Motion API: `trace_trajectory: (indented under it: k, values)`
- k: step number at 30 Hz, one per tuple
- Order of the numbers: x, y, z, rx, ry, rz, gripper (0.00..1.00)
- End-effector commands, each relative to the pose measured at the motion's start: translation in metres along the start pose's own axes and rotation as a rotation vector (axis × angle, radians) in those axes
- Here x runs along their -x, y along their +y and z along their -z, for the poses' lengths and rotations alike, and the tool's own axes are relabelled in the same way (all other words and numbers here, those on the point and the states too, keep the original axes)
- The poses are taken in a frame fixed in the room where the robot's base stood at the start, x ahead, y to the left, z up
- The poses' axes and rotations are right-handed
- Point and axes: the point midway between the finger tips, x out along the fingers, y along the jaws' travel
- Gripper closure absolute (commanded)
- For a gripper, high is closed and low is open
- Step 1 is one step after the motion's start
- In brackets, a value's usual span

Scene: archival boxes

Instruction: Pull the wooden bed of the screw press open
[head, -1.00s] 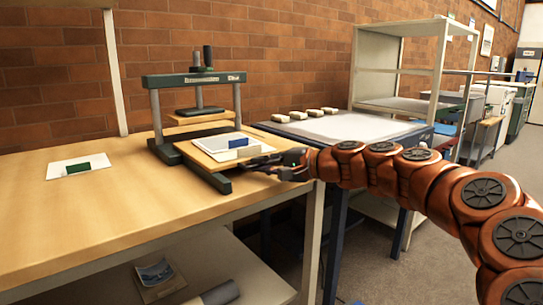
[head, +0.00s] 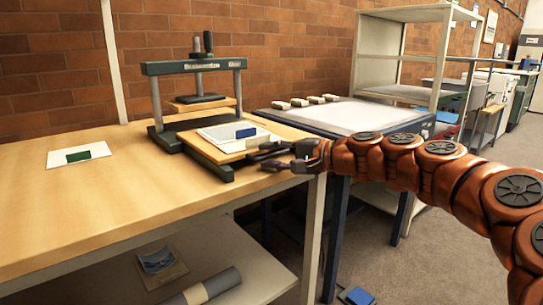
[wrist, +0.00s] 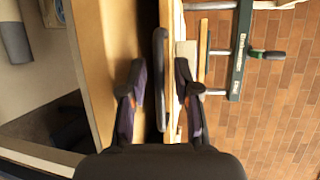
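The screw press (head: 195,66) stands on the wooden workbench, with a dark green crossbar, grey posts and a raised platen. Its wooden bed (head: 208,150) sticks out toward the front, over the dark base rails. A white sheet, a blue block (head: 246,133) and a pale block (head: 258,143) lie on it. My gripper (head: 268,158) is at the bed's front right edge, its fingers apart. In the wrist view my gripper (wrist: 160,95) has the bed's edge (wrist: 173,60) and a dark rail (wrist: 160,70) showing between its fingers. I cannot tell whether it touches the bed.
The workbench (head: 110,205) has free room at left, beside a white sheet (head: 97,152) with a green block. A light-topped table (head: 345,116) with several pale blocks stands at right, before a shelf (head: 402,50). A rolled item (head: 205,288) lies on the lower shelf.

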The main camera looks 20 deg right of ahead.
Motion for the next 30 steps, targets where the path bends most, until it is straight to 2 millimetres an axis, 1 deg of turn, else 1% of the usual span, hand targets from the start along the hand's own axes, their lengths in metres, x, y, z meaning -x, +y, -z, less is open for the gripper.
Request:
trace_trajectory:
  k: [9, 11, 14, 17, 27, 30]
  values:
    - [0.001, 0.000, 0.000, 0.000, 0.000, 0.000, 0.65]
    - [0.003, 0.000, 0.000, 0.000, 0.000, 0.000, 0.65]
    - [0.012, 0.000, 0.000, 0.000, 0.001, 0.001, 0.65]
    - [0.026, 0.000, 0.000, 0.001, 0.002, 0.001, 0.65]
    - [0.089, 0.000, 0.001, 0.000, 0.004, 0.002, 0.65]
    - [0.103, 0.000, 0.001, 0.000, 0.004, 0.000, 0.65]
